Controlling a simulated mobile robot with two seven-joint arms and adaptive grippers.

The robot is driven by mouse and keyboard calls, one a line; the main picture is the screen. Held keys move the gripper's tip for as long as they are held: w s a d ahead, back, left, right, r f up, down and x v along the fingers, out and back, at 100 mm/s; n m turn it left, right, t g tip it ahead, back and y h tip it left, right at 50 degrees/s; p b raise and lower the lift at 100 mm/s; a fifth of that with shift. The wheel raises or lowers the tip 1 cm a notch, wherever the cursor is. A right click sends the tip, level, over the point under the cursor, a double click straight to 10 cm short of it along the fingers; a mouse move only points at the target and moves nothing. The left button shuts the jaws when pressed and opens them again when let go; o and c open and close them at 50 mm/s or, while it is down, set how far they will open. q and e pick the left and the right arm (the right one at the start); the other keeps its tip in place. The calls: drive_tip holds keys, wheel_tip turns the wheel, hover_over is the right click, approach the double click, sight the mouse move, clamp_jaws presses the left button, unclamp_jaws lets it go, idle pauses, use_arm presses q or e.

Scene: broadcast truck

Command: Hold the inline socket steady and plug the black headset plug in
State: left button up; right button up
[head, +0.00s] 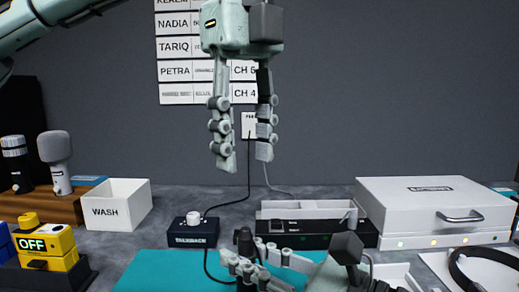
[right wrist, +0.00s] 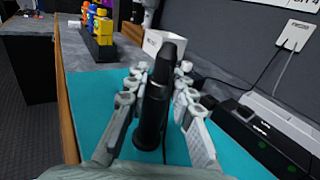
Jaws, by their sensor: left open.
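My left gripper (head: 242,150) hangs high in front of the back wall, fingers pointing down, open and empty. My right gripper (head: 258,262) is low over the teal mat, its fingers around an upright black cylinder, which I take as the inline socket (head: 245,242). In the right wrist view this socket (right wrist: 150,120) stands between the fingers (right wrist: 160,85), with a silver ring partway up and a narrower dark upper part. I cannot tell whether that upper part is a separate plug. No loose headset plug is clearly visible.
The teal mat (head: 150,270) lies in front. Behind it are a talkback box (head: 194,232) with a black cable, and a black unit (head: 290,240). A white wash box (head: 115,204) and microphones stand left. A white case (head: 430,205) and headset (head: 480,252) are right.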

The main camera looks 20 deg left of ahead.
drive_tip(key=o, duration=0.5)
drive_tip(key=shift+o, duration=0.2)
drive_tip(key=shift+d, duration=0.1)
